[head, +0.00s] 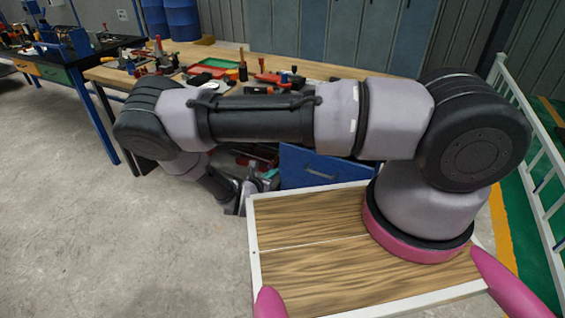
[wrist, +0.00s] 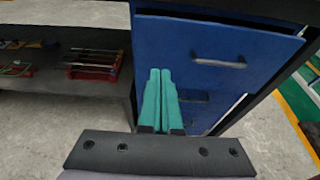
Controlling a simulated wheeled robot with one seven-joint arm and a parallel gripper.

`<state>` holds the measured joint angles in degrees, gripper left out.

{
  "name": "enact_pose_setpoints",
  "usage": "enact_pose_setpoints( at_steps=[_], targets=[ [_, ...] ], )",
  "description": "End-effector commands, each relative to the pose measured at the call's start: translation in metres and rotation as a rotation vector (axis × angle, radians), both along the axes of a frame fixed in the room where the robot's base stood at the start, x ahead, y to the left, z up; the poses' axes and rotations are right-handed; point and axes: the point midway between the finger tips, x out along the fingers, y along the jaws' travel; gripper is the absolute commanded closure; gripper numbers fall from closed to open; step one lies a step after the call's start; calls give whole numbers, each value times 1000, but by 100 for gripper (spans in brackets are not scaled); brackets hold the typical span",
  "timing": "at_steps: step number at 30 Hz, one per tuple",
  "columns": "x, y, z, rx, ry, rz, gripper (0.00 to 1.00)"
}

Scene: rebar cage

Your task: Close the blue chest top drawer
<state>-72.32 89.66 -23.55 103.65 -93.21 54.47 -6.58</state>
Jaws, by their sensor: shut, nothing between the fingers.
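The blue chest sits under the workbench. Its top drawer (head: 316,166) shows as a blue front with a grey handle in the head view. In the wrist view the same top drawer (wrist: 222,38) fills the upper middle and appears to stand out past the lower drawer fronts (wrist: 205,113). My gripper (wrist: 160,72) has teal fingers, which are together with nothing between them. They overlap the left part of the drawer front in the wrist view; I cannot tell whether they touch it. In the head view my gripper (head: 250,190) is small and partly hidden.
The wooden workbench (head: 328,71) carries several tools and trays above the chest. A dark shelf (wrist: 58,82) with tools lies left of the chest. A white railing (head: 535,145) stands on the right. The concrete floor (head: 130,235) on the left is clear.

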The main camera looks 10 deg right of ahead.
Motion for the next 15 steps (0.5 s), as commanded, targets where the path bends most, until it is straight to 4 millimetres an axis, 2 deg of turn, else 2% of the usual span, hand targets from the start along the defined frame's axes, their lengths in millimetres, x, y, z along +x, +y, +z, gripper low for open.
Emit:
enact_pose_setpoints(
  at_steps=[15],
  targets=[
    [79, -58, -28, -1, 3, -4, 100]
  ],
)
